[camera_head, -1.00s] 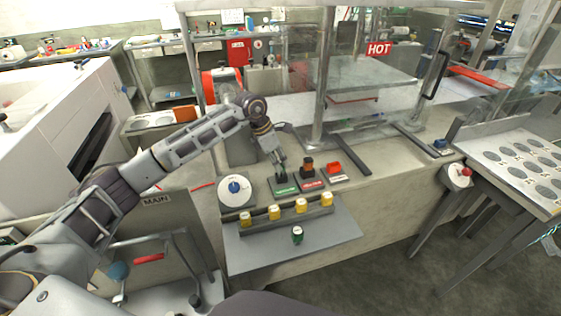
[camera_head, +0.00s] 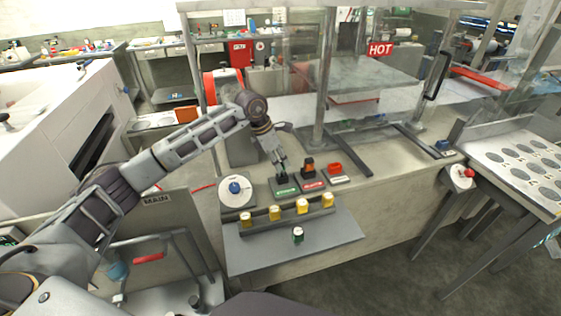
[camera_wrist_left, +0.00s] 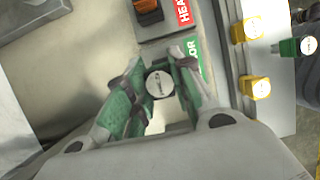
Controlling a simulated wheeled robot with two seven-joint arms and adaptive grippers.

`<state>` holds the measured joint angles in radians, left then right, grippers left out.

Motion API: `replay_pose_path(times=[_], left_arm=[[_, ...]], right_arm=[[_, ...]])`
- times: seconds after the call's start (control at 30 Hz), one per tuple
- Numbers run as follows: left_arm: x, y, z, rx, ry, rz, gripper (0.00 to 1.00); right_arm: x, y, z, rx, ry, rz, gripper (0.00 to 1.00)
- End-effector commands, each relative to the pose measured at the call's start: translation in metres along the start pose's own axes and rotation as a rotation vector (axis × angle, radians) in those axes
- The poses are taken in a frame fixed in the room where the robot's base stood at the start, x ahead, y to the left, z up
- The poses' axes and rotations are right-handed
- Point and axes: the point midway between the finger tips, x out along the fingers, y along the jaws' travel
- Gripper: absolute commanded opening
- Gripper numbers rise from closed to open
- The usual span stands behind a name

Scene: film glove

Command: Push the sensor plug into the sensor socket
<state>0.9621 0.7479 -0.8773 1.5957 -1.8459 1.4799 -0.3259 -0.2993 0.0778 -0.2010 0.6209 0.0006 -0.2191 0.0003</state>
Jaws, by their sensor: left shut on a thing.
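My left gripper (camera_head: 281,165) points down over the block with the green label, the sensor socket (camera_head: 286,189). Its green-padded fingers, seen in the left wrist view (camera_wrist_left: 158,92), are shut on the sensor plug (camera_wrist_left: 159,85). The plug shows as a dark round cap with a pale label whose text I cannot read. The plug is over or in the socket; the fingers hide how deep it sits. Part of the socket's green label (camera_wrist_left: 193,60) shows beside the fingers in the left wrist view. My right gripper is not in view.
Right of the socket stand a red-labelled block with an orange-brown part (camera_head: 308,168) and a block with a red part (camera_head: 334,169). A dial with a blue knob (camera_head: 235,188) is left.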

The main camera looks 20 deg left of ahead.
Motion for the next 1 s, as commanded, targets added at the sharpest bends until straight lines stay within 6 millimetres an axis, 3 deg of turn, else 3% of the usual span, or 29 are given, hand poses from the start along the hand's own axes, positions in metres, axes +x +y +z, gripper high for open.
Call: replay_pose_path(times=[0.3, 0.93, 0.97, 1.0], left_arm=[[0.008, 0.003, -0.004, -0.004, 0.004, 0.004, 0.00], [-0.002, 0.001, 0.001, -0.001, 0.003, 0.002, 0.00], [-0.002, 0.001, 0.001, -0.001, 0.003, 0.002, 0.27], [-0.002, 0.001, 0.001, -0.001, 0.002, 0.002, 0.33]], right_arm=[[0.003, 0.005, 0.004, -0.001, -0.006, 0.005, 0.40], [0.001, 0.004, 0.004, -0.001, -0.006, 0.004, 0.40], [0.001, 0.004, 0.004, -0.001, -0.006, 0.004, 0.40], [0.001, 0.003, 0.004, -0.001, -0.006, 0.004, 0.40]])
